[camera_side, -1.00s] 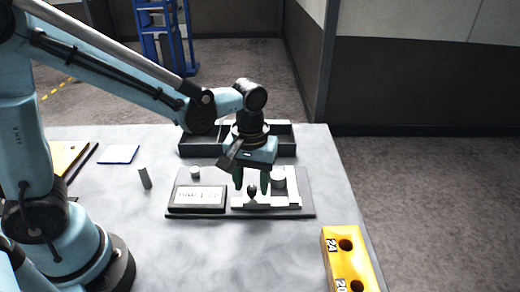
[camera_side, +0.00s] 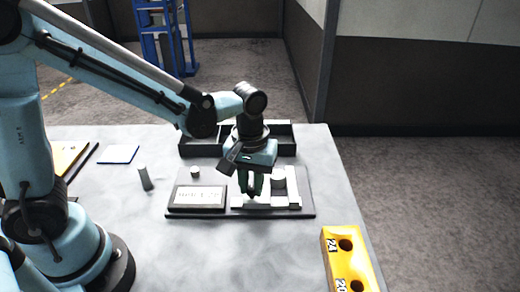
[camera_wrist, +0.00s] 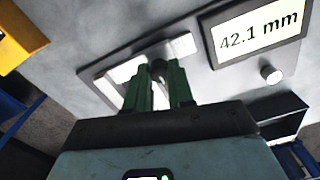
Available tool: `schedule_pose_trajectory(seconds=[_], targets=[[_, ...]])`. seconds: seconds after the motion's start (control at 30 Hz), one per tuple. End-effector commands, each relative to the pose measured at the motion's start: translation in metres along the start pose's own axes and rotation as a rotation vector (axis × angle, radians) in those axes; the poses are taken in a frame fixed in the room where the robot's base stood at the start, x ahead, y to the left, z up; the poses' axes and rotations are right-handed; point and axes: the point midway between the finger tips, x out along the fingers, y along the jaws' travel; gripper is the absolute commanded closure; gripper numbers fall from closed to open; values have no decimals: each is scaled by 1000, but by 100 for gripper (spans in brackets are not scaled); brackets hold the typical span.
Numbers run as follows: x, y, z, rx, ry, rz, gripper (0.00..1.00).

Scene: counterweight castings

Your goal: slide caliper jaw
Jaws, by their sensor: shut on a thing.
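The caliper, with pale bars and an upright right end (camera_side: 293,187), lies on a dark base plate (camera_side: 222,215). My gripper (camera_side: 251,192) points down over it, its green fingers closed around the dark knob of the sliding jaw. In the wrist view my gripper (camera_wrist: 158,82) has the dark knob (camera_wrist: 158,67) between its fingertips. The display (camera_wrist: 259,32) reads 42.1 mm in the wrist view.
A small pale round piece (camera_side: 195,172) sits behind the display. A grey cylinder (camera_side: 144,178) stands to the left. A dark divided tray (camera_side: 197,153) is at the back. A yellow block with holes (camera_side: 337,250) stands front right. The front table is clear.

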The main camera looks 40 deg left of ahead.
Motion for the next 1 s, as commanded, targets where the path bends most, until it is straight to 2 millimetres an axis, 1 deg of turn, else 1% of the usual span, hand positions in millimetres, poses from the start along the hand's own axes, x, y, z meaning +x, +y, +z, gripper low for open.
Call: schedule_pose_trajectory(seconds=[0.27,0.5,0.53,0.67,0.7,1.0], targets=[[0,-18,5,-1,0,-1,100],[0,-17,5,0,0,-1,100],[0,-17,5,0,0,-1,73],[0,-17,5,0,0,0,53],[0,-17,5,0,0,0,52],[-1,-17,5,0,0,0,52]])
